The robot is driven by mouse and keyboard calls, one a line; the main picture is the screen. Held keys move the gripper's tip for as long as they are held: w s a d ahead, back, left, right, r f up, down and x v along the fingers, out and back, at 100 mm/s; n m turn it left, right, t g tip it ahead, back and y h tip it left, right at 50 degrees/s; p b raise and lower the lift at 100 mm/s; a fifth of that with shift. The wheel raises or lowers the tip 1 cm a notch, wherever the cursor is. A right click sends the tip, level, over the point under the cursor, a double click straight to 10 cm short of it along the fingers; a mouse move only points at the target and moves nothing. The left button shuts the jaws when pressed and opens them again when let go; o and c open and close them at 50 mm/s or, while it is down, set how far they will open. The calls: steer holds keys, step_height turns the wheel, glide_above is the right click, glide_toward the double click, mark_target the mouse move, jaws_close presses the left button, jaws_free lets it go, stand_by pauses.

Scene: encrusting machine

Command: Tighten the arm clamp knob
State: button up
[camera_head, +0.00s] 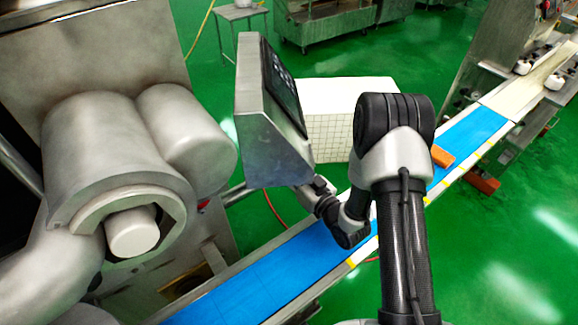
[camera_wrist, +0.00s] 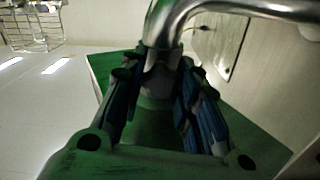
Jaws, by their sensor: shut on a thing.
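In the wrist view, my gripper (camera_wrist: 159,72) has its two fingers closed in on either side of a small metal piece (camera_wrist: 160,62). This piece sits at the lower end of a shiny bent metal pipe (camera_wrist: 225,7). It appears to be the arm clamp knob, but the fingers and shadow hide most of its shape. In the head view, my forearm reaches forward and bends left to the area beside the grey control panel box (camera_head: 270,135). The fingertips and the knob are hidden behind the box there.
A blue conveyor belt (camera_head: 255,282) runs below my wrist toward the upper right. An orange block (camera_head: 442,156) lies on it. A large metal machine with rounded housings (camera_head: 115,145) fills the left. A white tiled box (camera_head: 345,100) stands behind the panel. Green floor is clear at right.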

steer(key=m, duration=0.4)
steer(key=shift+m, duration=0.3)
steer(key=m, duration=0.4)
steer(key=shift+m+p, duration=0.3)
steer(key=m, duration=0.4)
steer(key=shift+p, duration=0.4)
steer(key=shift+f+m+p, duration=0.1)
steer(key=shift+m+p, duration=0.2)
steer(key=shift+m, duration=1.6)
steer(key=o, duration=1.1)
